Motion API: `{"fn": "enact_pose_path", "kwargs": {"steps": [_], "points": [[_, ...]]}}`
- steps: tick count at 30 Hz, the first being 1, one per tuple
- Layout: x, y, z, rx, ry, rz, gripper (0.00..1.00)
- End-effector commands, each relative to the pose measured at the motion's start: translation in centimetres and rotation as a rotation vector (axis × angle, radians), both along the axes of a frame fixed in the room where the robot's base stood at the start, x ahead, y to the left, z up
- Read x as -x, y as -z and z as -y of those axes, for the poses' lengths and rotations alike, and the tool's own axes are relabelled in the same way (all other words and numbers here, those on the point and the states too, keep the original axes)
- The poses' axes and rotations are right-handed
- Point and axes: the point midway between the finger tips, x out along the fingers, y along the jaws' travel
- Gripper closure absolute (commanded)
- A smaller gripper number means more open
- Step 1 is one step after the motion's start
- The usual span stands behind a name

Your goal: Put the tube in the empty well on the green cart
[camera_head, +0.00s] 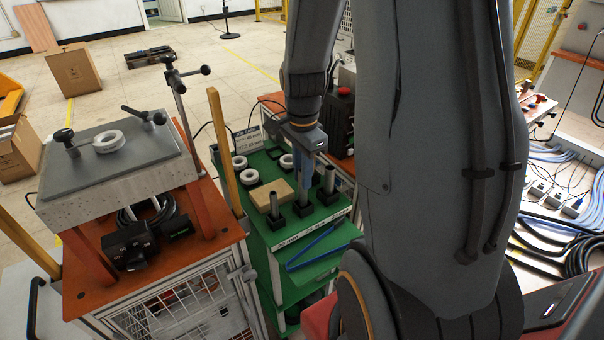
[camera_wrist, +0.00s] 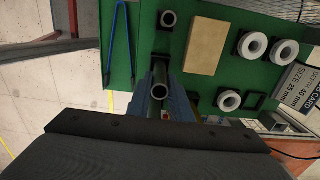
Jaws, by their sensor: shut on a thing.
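My gripper (camera_head: 305,188) points straight down over the green cart (camera_head: 318,215), its blue fingers shut on a grey metal tube. A black square frame (camera_wrist: 255,101) at the back is empty.
A tan block (camera_head: 271,195) lies left of my gripper. Several white rings (camera_head: 250,175) sit in black wells behind it. A blue V-shaped tool (camera_head: 318,249) lies on the cart's front. A wooden post (camera_head: 225,150) rises at its left edge, beside an orange bench (camera_head: 215,240).

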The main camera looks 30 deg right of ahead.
Motion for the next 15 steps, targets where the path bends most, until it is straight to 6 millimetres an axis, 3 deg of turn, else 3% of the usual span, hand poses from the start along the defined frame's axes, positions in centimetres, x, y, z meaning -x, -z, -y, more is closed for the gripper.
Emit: {"fn": "enact_pose_path", "kwargs": {"steps": [15], "points": [[0.0, 1.5, 0.0, 0.000, 0.000, -0.001, 1.00]]}}
